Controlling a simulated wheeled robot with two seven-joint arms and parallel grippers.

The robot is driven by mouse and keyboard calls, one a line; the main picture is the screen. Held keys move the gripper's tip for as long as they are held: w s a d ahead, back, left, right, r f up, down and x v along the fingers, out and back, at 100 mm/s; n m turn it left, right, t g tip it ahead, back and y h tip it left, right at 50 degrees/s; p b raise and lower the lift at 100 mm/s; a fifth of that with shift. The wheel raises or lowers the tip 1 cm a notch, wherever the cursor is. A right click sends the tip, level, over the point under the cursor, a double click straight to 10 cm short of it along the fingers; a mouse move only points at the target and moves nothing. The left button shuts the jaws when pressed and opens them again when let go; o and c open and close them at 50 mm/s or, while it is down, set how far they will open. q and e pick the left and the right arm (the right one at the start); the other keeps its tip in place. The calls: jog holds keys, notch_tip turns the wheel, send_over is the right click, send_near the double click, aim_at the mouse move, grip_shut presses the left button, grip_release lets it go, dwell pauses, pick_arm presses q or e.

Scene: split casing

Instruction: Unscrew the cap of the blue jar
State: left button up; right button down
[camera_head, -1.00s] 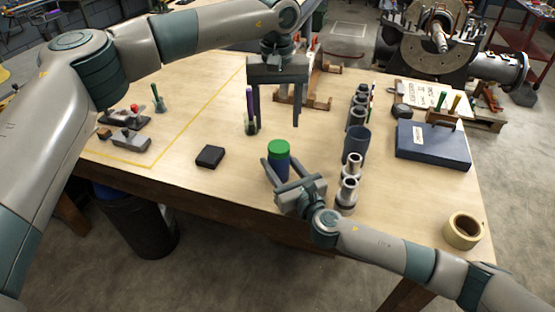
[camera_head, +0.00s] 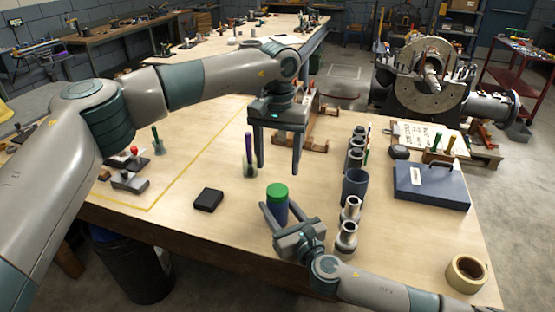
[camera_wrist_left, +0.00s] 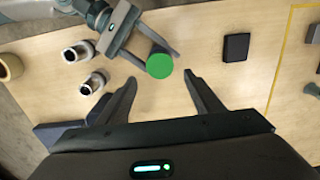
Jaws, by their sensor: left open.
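The blue jar (camera_head: 279,210) stands upright on the table near its front edge, with a green cap (camera_head: 277,190) on top. My left gripper (camera_head: 278,171) points down above the cap, open and empty. In the left wrist view the green cap (camera_wrist_left: 160,66) lies a little beyond my open left fingertips (camera_wrist_left: 159,76). My right gripper (camera_head: 277,208) comes in low from the right, its fingers on both sides of the jar's body, seemingly closed on it. The wrist view shows these right fingers (camera_wrist_left: 161,63) close against the jar, but the contact is partly hidden.
A row of metal cylinders (camera_head: 351,208) and a dark cup (camera_head: 355,184) stand right of the jar. A black block (camera_head: 208,199) lies to the left. A blue case (camera_head: 430,187) and a tape roll (camera_head: 466,273) are farther right. The table between block and jar is clear.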

aim_at(277, 190)
pick_arm(q)
jog(key=shift+f, duration=0.15)
jog(key=shift+f, duration=3.85)
jog(key=c, duration=1.1)
